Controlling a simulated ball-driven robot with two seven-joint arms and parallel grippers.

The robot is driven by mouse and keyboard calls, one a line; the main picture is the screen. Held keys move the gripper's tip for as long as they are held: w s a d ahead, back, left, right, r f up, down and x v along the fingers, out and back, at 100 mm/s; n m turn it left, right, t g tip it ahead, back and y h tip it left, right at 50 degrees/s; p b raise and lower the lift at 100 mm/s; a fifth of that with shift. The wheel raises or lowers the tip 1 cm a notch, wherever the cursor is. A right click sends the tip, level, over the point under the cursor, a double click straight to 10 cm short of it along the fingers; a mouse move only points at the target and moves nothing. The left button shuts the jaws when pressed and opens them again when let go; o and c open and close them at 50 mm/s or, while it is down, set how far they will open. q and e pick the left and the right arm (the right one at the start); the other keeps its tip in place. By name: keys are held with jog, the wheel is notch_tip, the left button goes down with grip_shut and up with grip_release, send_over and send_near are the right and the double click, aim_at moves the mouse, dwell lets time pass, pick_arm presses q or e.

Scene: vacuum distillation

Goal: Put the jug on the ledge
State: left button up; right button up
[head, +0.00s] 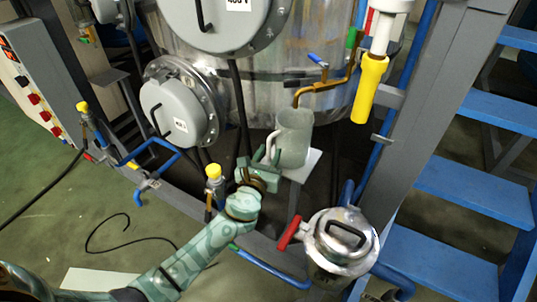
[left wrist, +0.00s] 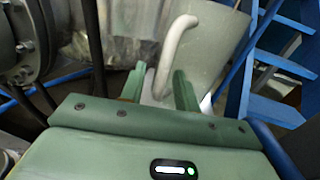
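The jug (head: 294,137) is grey-green, with a pale curved handle on its left. It appears upright on the ledge (head: 303,167), a small pale plate below the brass tap. The jug (left wrist: 208,45) fills the upper right of the left wrist view. My left gripper (head: 268,160) is at the handle side of the jug. In the left wrist view, its two fingers (left wrist: 160,90) are spread, with the lower part of the handle between them and visible gaps. The jug's base is partly hidden by my gripper. My right gripper is not in view.
A brass tap with a blue lever (head: 318,60) hangs just above the jug. A yellow-ended pipe (head: 369,90) hangs to the right. A lidded metal vessel (head: 341,240) with a red handle stands in front. Blue stairs (head: 470,190) are at the right.

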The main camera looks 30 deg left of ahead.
pick_arm(q)
jog(key=shift+r, duration=0.1)
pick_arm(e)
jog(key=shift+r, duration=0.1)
